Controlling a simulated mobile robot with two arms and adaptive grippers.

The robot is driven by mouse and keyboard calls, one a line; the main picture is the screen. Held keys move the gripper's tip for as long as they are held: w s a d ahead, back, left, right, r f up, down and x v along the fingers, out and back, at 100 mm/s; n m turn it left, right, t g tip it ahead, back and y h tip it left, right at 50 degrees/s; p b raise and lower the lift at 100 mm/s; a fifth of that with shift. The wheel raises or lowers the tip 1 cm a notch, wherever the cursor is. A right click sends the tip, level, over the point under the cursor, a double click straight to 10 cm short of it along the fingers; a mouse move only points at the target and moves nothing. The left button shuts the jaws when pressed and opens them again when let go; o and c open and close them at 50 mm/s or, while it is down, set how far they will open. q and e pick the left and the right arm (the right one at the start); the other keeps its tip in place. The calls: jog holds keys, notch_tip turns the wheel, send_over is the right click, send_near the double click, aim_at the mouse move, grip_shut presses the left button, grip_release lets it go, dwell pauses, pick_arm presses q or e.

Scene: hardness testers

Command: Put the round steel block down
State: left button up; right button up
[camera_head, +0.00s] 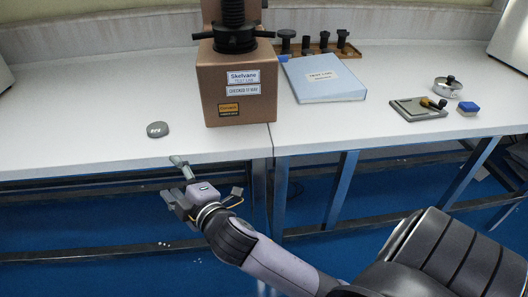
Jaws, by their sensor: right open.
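The round steel block (158,129), a flat dark grey disc with light markings on top, lies flat on the white bench, left of the brown hardness tester (240,88). My right gripper (174,184) is open and empty, in front of the bench's front edge. It is apart from the block, nearer to me and slightly to the right. My left gripper is not in view.
A blue folder (323,78) lies right of the tester, before a wooden rack (316,49) with several dark pieces. Farther right are a grey plate (418,109), a round metal dish (447,88) and a blue block (468,108). The bench around the steel block is clear.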

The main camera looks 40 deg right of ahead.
jog(key=s+d+f+m+g+h, duration=0.1)
jog(key=s+d+f+m+g, duration=0.15)
jog(key=s+f, duration=0.35)
jog(key=s+d+f+m+g, duration=0.1)
jog(key=s+f+m+g, duration=0.3)
jog(key=f, duration=0.4)
jog(key=s+f+m+g+y, duration=0.1)
jog(key=s+f+m+g, duration=0.4)
jog(key=s, duration=1.1)
notch_tip(320, 180, down, 4)
jog(key=shift+s+f+g, duration=0.1)
jog(key=shift+s+g, duration=0.05)
jog(key=shift+g, duration=0.9)
